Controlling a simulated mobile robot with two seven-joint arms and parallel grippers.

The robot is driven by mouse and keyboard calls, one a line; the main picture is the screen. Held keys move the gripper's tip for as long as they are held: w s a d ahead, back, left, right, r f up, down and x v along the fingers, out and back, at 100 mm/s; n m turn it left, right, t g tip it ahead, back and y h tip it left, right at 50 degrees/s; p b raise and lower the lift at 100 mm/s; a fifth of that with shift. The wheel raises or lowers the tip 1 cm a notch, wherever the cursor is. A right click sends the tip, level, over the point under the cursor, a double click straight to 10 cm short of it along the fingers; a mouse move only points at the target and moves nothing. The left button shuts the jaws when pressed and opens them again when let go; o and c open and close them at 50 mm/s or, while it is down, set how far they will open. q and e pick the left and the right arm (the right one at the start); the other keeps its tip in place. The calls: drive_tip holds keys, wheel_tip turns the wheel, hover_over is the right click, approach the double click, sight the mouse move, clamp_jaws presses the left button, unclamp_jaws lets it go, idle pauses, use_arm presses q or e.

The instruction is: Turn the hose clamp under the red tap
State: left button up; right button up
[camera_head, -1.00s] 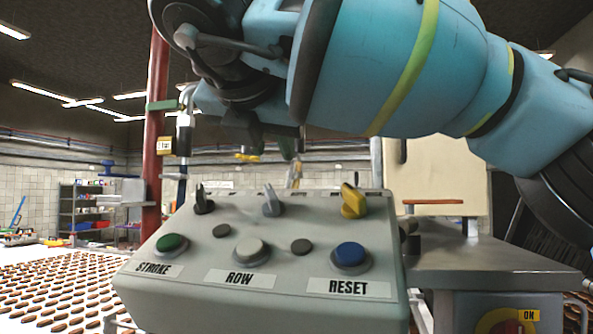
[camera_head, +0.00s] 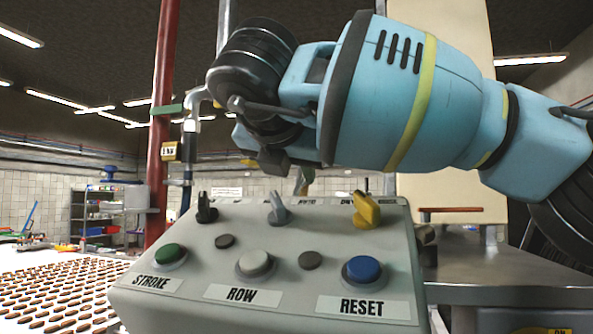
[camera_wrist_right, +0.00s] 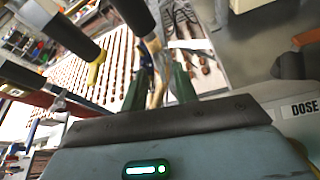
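At the left in the head view stands a red upright pipe (camera_head: 162,130) with a green bracket. A curved metal pipe (camera_head: 192,97) and a dark hose (camera_head: 188,152) with a pale collar (camera_head: 190,125) hang beside it. I cannot make out a red tap handle or tell whether the collar is the hose clamp. My right gripper is to their right, apart from them, largely hidden behind its wrist in the head view. In the right wrist view its green fingers (camera_wrist_right: 159,90) stand apart, with a tan strip behind the gap. My left gripper is out of view.
A grey control box (camera_head: 265,298) with STROKE, ROW and RESET buttons and several knobs fills the front. A steel table (camera_head: 500,265) is at right. A tray of brown fingers (camera_head: 60,295) lies at left. Shelves (camera_head: 105,215) stand behind.

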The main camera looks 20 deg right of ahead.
drive_tip(key=shift+w+d+f, duration=0.2)
drive_tip(key=shift+w+d, duration=0.1)
drive_tip(key=shift+w, duration=0.2)
clamp_jaws()
drive_tip(key=shift+s+d+f+m+t+y, duration=0.15)
drive_tip(key=shift+m+t+y, duration=0.35)
drive_tip(key=shift+m, duration=0.4)
drive_tip(key=shift+d+m+t+y, duration=0.1)
drive_tip(key=shift+m+t+y, duration=0.35)
drive_tip(key=shift+m, duration=0.65)
unclamp_jaws()
